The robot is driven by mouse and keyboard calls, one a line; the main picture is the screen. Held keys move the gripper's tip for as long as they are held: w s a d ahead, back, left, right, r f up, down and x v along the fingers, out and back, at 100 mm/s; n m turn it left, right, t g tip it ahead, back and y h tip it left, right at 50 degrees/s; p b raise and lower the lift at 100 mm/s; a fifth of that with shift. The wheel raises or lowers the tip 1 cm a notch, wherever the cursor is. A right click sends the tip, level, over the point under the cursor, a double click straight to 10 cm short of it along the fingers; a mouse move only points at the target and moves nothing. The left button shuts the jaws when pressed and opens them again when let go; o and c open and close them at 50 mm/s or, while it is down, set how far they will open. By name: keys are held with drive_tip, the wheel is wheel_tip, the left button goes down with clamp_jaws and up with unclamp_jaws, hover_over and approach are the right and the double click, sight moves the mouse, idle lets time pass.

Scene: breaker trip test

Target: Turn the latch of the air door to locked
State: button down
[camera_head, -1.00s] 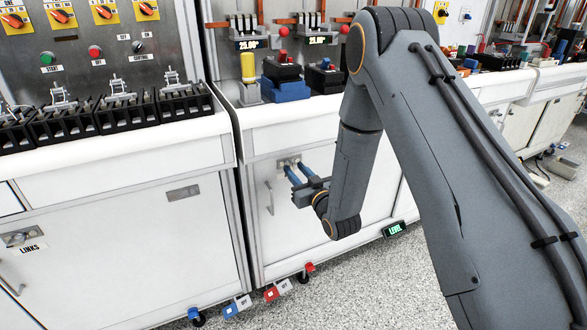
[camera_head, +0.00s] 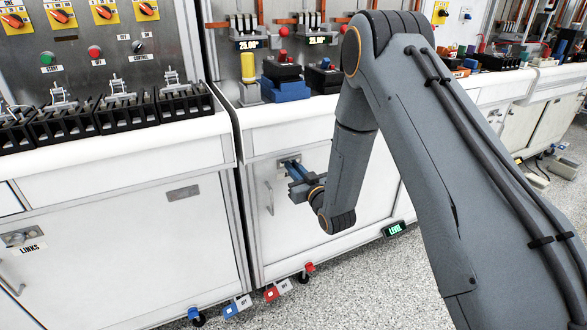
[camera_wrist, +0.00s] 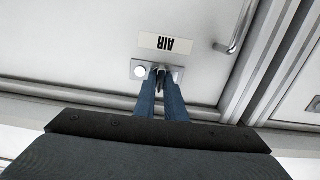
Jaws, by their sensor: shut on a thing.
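The air door (camera_wrist: 205,52) is the white cabinet door with an upside-down "AIR" label (camera_wrist: 167,43) in the wrist view. Its latch (camera_wrist: 160,78) sits on a small metal plate (camera_wrist: 139,71) below the label. My gripper (camera_wrist: 160,72) has its blue fingers closed around the latch, which is mostly hidden between the tips. In the head view, my gripper (camera_head: 287,164) reaches the plate near the top of the air door (camera_head: 262,225). The latch's exact angle cannot be made out.
A bar handle (camera_wrist: 236,28) is on the air door beside the label. The "LINKS" door (camera_head: 110,260) is to the left. Colored tags (camera_head: 278,290) and a castor stand at the cabinet's foot. A green "LEVEL" display (camera_head: 394,229) is low on the right.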

drive_tip(key=shift+s+a+f+n+b, duration=0.15)
drive_tip(key=shift+n+b, duration=0.15)
drive_tip(key=shift+n, duration=4.1)
drive_tip(key=shift+w+f+n+b, duration=0.1)
drive_tip(key=shift+n+b, duration=0.15)
drive_tip(key=shift+n, duration=4.15)
drive_tip(key=c, duration=1.8)
unclamp_jaws()
drive_tip(key=shift+s, duration=0.1)
drive_tip(key=shift+v, duration=3.85)
